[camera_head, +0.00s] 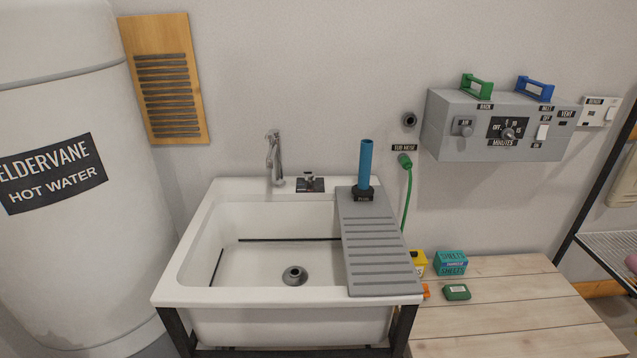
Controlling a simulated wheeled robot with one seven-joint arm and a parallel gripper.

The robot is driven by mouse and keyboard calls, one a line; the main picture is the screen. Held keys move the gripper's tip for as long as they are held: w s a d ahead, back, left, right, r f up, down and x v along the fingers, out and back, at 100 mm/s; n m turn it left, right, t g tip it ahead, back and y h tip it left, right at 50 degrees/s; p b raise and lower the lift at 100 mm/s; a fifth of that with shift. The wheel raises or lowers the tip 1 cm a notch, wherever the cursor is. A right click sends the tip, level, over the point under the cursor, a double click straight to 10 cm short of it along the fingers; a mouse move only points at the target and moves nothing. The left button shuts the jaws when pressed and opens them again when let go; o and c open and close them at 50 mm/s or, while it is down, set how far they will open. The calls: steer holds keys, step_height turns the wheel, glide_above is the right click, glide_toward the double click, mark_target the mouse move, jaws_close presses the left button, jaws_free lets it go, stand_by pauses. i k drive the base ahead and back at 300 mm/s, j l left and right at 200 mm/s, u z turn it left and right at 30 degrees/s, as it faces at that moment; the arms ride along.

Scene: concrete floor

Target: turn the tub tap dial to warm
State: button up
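The white tub (190,262) stands against the wall in the middle of the head view, on a dark frame. A grey metal tap (274,158) rises at its back edge. Just right of the tap, the tub tap dial (310,182) sits on a small dark plate on the back rim. The dial's markings and pointer are too small to read, so I cannot tell its setting. My gripper is not in this view.
A grey ribbed board (380,258) covers the tub's right side, with a blue upright cylinder (366,165) at its back. A green hose (408,195) hangs beside it. A grey control box (455,140) is on the wall. A wooden bench (520,310) is right; a water heater (80,240) is left.

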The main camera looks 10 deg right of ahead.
mark_target(309, 177)
steer(key=i+l+u, duration=0.2)
steer(key=i, duration=0.25)
steer(key=i+j, duration=0.8)
steer(key=j, duration=0.1)
